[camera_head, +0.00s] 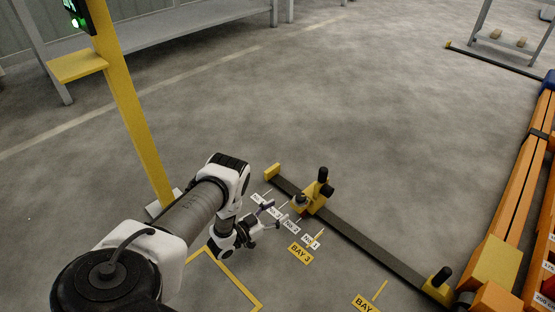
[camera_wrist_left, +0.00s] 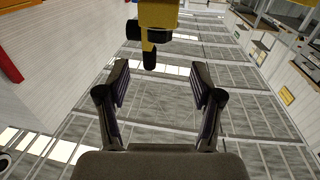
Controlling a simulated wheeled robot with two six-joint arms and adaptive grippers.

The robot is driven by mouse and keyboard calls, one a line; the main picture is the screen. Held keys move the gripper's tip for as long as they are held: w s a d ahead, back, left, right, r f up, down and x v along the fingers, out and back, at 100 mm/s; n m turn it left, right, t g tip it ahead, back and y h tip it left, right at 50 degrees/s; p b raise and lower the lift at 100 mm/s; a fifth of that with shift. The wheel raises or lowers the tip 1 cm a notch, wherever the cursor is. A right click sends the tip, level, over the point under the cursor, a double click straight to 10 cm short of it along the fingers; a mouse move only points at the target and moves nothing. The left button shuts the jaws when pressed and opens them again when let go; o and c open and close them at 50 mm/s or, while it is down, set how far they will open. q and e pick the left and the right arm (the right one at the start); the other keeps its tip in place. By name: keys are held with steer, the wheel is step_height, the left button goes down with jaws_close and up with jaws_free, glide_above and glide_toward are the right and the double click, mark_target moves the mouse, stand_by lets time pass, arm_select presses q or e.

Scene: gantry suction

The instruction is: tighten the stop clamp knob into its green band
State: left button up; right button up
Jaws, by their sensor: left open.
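The stop clamp is a yellow block (camera_head: 312,203) on a dark floor rail (camera_head: 360,238). It has an upright black handle (camera_head: 322,176), a second black knob at its side and a small grey round part (camera_head: 300,201) facing my left gripper. I cannot tell which is the clamp knob, and no green band can be made out. In the left wrist view the yellow block (camera_wrist_left: 158,12) is at the top edge, with black knobs (camera_wrist_left: 149,58) beyond the fingertips. My left gripper (camera_head: 273,214) is open and empty, just left of the clamp, apart from it.
White number labels (camera_head: 291,226) and a yellow bay sign (camera_head: 300,253) lie along the rail. Another yellow block (camera_head: 438,285) sits at the rail's near end, close to orange beams (camera_head: 510,200). A yellow post (camera_head: 130,110) stands behind my left arm. The floor beyond the rail is clear.

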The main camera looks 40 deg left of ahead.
mark_target(296, 200)
arm_select(q)
steer(key=x, duration=0.3)
steer(key=shift+w+d+f, duration=0.2)
steer(key=shift+d, duration=0.05)
steer(key=b+x, duration=0.4)
steer(key=x, duration=0.3)
steer(key=shift+a, duration=0.1)
steer(key=shift+w, duration=0.2)
steer(key=shift+r, duration=0.15)
arm_select(e)
steer(key=f, duration=0.2)
steer(key=w+f, duration=0.1)
steer(key=f, duration=0.2)
steer(key=shift+w+d+f, duration=0.15)
arm_select(q)
steer(key=c, duration=1.2)
